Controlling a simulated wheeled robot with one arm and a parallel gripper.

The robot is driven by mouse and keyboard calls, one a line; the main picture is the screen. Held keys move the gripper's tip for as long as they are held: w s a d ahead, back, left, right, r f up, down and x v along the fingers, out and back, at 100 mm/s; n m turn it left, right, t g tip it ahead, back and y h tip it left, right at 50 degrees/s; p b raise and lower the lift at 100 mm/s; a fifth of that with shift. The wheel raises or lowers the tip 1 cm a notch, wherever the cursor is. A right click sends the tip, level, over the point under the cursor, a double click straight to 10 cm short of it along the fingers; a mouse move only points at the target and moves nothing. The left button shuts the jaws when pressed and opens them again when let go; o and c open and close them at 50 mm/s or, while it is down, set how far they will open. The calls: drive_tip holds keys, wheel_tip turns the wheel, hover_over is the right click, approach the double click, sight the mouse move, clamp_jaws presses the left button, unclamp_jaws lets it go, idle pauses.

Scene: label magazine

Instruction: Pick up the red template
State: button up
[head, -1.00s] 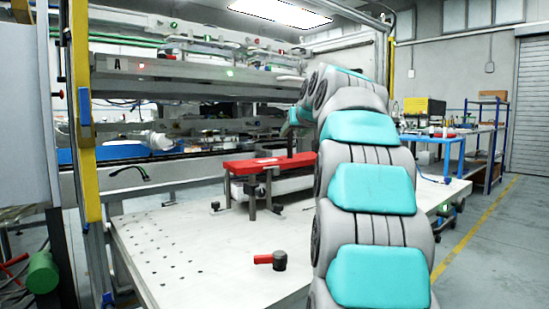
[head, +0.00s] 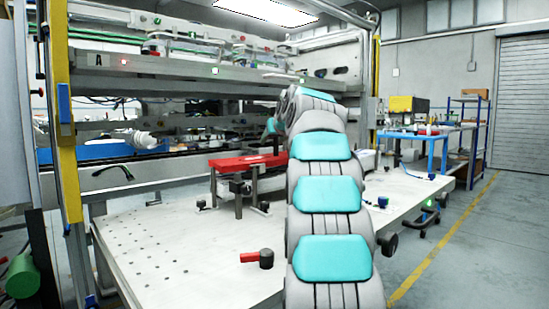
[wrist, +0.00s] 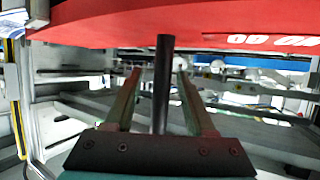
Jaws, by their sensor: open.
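The red template (head: 240,162) lies flat on a dark support stand on the white table, left of my arm in the head view. In the wrist view its red face with upside-down white lettering (wrist: 190,22) fills the top. A dark upright post (wrist: 161,95) meets the template's edge area. My gripper (wrist: 157,74) is open, with one finger on each side of the post and gaps showing on both sides. In the head view, my arm mostly hides the gripper at the template's right end.
The white table (head: 150,255) has a hole pattern at left and a black clamp with red handle (head: 262,259) near its front. A large metal machine frame (head: 180,68) stands behind the template. A blue workbench (head: 420,140) stands at right, beyond open floor.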

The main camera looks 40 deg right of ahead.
clamp_jaws()
idle(0.4)
idle(1.0)
